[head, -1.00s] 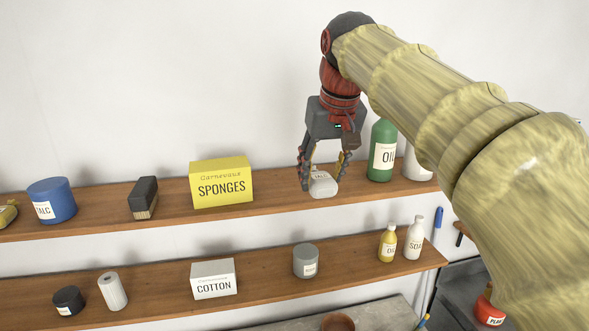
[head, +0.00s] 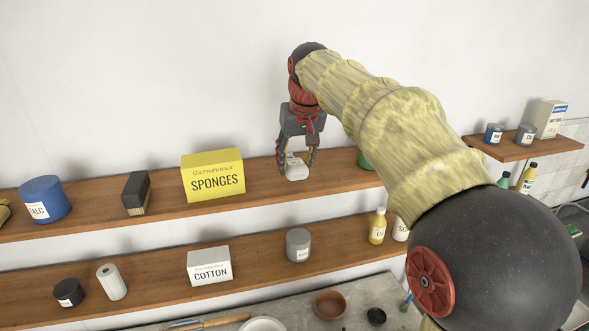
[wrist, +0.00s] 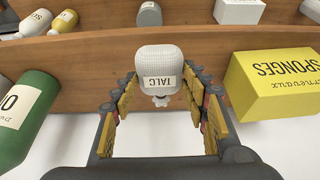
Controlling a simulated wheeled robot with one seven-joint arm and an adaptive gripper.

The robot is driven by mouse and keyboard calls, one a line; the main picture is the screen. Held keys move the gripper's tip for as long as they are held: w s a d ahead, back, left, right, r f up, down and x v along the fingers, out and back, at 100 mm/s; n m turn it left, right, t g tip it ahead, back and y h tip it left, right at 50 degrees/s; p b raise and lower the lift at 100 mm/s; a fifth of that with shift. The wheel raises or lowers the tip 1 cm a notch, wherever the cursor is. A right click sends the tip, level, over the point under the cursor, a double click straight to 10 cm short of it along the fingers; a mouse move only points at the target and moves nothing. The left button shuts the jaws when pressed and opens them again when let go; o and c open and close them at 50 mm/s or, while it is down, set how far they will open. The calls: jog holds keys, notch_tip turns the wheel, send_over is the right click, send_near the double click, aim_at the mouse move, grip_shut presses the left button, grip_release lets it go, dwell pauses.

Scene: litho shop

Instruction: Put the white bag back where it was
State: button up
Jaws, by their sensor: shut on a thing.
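The white bag (head: 296,172) is small and rounded, and it is at the upper shelf (head: 270,192), right of the yellow sponges box (head: 213,176). My gripper (head: 297,164) points down and is shut on the bag.
A green oil bottle (wrist: 24,115) stands right of the bag in the head view, mostly hidden by my arm. A dark brush (head: 136,193) and blue talc tub (head: 45,199) stand farther left. The lower shelf (head: 263,249) holds several items.

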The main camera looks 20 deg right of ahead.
jog(key=shift+w+f, duration=0.45)
jog(key=shift+f, duration=0.1)
jog(key=shift+f+p, duration=0.75)
jog(key=shift+f, duration=0.85)
jog(key=shift+w+f, duration=0.1)
jog(key=o, duration=1.1)
jog(key=b+v, duration=0.2)
jog(key=v, duration=1)
